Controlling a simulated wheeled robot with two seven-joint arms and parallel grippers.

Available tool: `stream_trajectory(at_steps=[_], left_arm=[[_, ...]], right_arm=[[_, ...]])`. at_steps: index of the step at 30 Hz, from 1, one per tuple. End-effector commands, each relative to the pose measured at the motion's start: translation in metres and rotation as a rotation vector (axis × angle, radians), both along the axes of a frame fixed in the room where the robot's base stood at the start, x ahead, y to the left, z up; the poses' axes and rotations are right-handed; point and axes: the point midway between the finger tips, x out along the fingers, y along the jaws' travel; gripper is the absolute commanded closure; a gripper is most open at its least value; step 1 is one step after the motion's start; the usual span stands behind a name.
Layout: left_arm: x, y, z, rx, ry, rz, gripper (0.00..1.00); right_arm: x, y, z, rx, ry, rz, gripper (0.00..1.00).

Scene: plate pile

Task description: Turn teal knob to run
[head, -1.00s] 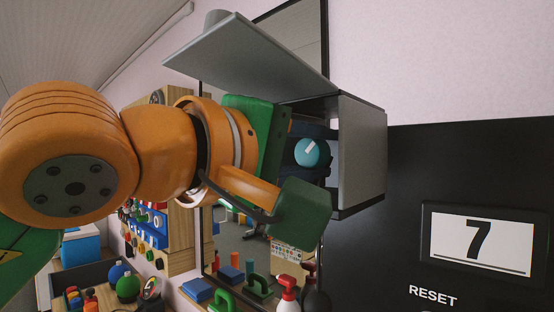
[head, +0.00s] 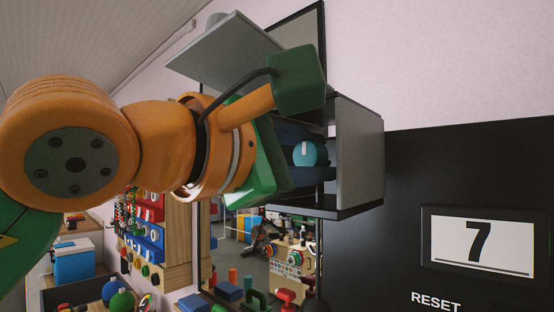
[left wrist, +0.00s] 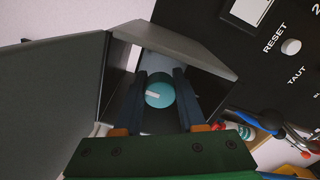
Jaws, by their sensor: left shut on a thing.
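The teal knob (head: 310,153) sits inside a grey box (head: 360,155) on the wall, whose lid (head: 222,48) is raised. A white mark on the knob points about straight up in the head view. The knob also shows in the left wrist view (left wrist: 159,91), between two dark fingers. My left gripper (head: 308,158) reaches into the box from the left and is shut on the knob, with a finger on either side. The far part of the knob and any labels around it are hidden. My right gripper is in neither view.
A black panel (head: 440,160) with a display reading 7 (head: 477,242) and the word RESET stands right of the box. A white button (left wrist: 291,47) shows by RESET in the left wrist view. Tools and coloured items crowd below, near a mirror.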

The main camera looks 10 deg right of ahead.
Motion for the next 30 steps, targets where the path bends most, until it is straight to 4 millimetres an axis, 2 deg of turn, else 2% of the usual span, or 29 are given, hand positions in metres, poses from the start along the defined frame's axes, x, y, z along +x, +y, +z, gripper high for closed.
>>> stream_trajectory(at_steps=[18, 19, 20, 27, 30], left_arm=[[0.0, -0.001, -0.004, -0.015, 0.039, 0.0, 1.0], [0.0, -0.001, -0.005, -0.015, 0.039, 0.0, 0.58], [0.0, -0.001, -0.004, -0.015, 0.039, -0.001, 0.5], [0.0, 0.0, -0.003, -0.019, 0.035, 0.0, 0.48], [-0.009, 0.011, -0.007, -0.02, 0.032, 0.001, 0.48]], right_arm=[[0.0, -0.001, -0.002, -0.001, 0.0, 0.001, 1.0], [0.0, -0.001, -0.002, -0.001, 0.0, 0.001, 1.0], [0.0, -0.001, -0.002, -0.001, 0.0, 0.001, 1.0], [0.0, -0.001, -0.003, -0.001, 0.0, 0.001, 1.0], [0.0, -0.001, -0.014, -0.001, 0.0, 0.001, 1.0]])
